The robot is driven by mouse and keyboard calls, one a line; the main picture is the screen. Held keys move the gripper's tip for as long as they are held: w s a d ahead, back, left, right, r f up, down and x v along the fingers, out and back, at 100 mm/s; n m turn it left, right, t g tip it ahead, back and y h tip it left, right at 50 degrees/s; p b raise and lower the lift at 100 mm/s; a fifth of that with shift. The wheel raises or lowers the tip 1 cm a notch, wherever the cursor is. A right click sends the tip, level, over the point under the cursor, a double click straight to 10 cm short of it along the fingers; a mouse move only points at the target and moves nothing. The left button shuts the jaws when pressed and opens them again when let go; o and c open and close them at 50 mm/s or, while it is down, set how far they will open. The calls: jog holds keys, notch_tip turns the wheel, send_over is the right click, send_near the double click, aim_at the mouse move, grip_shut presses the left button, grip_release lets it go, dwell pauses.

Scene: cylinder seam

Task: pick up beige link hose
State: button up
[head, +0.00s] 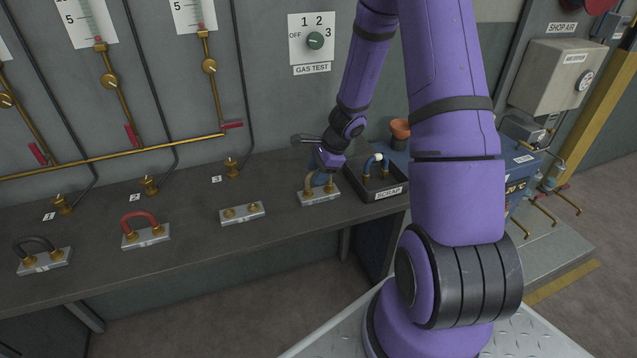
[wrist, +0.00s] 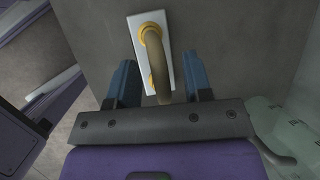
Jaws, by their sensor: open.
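The beige link hose (head: 309,183) is a short arch standing on a pale plate (head: 320,198) with brass fittings, on the bench left of the scrap tray. It also shows in the wrist view (wrist: 156,62), rising between the fingers. My gripper (head: 322,172) is over the plate, close to the hose, and partly covers it in the head view. In the wrist view my gripper (wrist: 159,82) is open, with a blue finger on each side of the hose and a visible gap to each.
A black scrap tray (head: 376,196) holding a dark hose with a pale band stands just right. Left along the bench (head: 190,248) are an empty plate (head: 242,213), a red hose (head: 139,217) and a black hose (head: 35,242). Brass valves stand behind.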

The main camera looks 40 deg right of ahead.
jog(key=shift+w+a+f, duration=0.15)
jog(key=shift+a+f, duration=0.05)
jog(key=shift+f, duration=0.3)
jog(key=shift+c, duration=0.4)
grip_shut()
jog(key=shift+r, duration=0.1)
jog(key=shift+r, duration=1.35)
jog(key=shift+r, duration=0.3)
